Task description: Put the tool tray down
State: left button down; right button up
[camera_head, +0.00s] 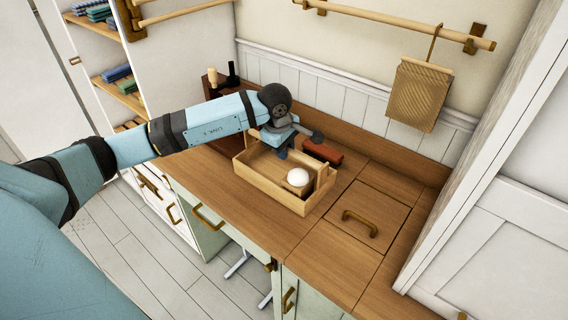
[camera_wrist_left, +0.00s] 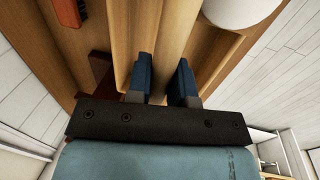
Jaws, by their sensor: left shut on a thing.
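The tool tray (camera_head: 263,187) is a light wooden open box on or just above the brown wooden counter; I cannot tell if its whole base touches. A white round thing (camera_head: 298,176) sits in its right part; it also shows at the top of the left wrist view (camera_wrist_left: 240,8). My left gripper (camera_head: 281,152) reaches down over the tray's far left part. In the left wrist view its blue fingers (camera_wrist_left: 166,85) are shut on the tray's wooden bar (camera_wrist_left: 172,45), one on each side. My right gripper is not in view.
A wooden panel with a brass handle (camera_head: 360,223) is to the right. A woven cloth (camera_head: 418,95) hangs from a rail. The counter's right part is clear.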

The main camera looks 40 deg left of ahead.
aim_at(284, 165)
pick_arm(q)
notch_tip(284, 165, down, 6)
jog(key=shift+f+p, duration=0.15)
jog(key=shift+p, duration=0.35)
jog(key=shift+f, duration=0.1)
jog(key=shift+f, duration=0.15)
jog(key=c, duration=1)
grip_release()
jog(key=shift+r, duration=0.2)
